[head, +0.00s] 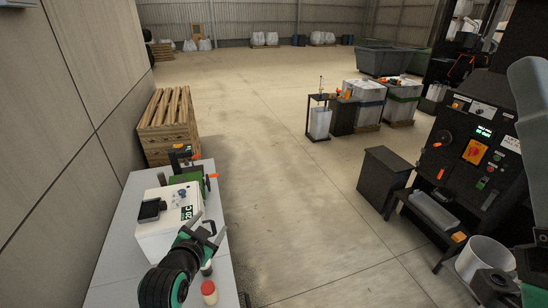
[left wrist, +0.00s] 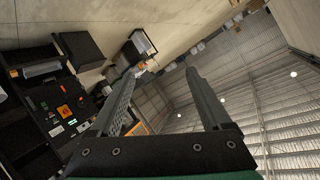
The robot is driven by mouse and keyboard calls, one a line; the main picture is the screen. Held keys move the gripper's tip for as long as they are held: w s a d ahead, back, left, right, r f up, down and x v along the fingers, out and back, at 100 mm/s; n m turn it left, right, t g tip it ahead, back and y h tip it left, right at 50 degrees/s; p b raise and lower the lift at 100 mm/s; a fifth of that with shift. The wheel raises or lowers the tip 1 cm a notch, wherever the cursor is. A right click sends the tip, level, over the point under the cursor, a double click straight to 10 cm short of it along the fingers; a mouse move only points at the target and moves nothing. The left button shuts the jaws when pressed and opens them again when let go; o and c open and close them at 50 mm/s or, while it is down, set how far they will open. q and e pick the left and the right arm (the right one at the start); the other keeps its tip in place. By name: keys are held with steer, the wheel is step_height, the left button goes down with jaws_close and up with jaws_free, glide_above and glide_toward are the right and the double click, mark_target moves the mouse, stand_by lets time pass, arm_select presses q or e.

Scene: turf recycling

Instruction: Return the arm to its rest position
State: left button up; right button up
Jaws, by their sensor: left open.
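My left arm comes in at the bottom left of the head view, over the grey table (head: 120,262). My left gripper (head: 215,233) is open and empty, in front of the right side of a white box-shaped device (head: 155,228) with a dark display. In the left wrist view the two fingers of the left gripper (left wrist: 160,82) stand apart with nothing between them. Beyond them are the hall's floor, wall and roof, so the gripper points away from the table top. My right gripper cannot be made out in either view.
A bottle with a red cap (head: 209,292) stands on the table near my left arm. A green clamp-like device (head: 187,176) stands behind the white box. A wooden pallet stack (head: 167,125) is beyond the table. A dark control machine (head: 470,160) stands right. The floor between is clear.

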arm_select(q)
steer(key=s+r+n+t, duration=0.1)
steer(key=s+r+t, duration=0.35)
steer(key=r, duration=1.05)
steer(key=s+r+n+t, duration=0.1)
steer(key=s+r+t, duration=0.35)
steer(key=r, duration=0.95)
steer(key=s+r+n+t, duration=0.2)
steer(key=s+r, duration=0.4)
steer(key=s, duration=0.2)
steer(key=s+a+r+n+t, duration=0.1)
steer(key=s+r+n+t, duration=0.1)
steer(key=s+r, duration=0.5)
steer(key=shift+s+t+h, duration=0.3)
steer(key=shift+s+t, duration=0.3)
steer(key=shift+s, duration=0.6)
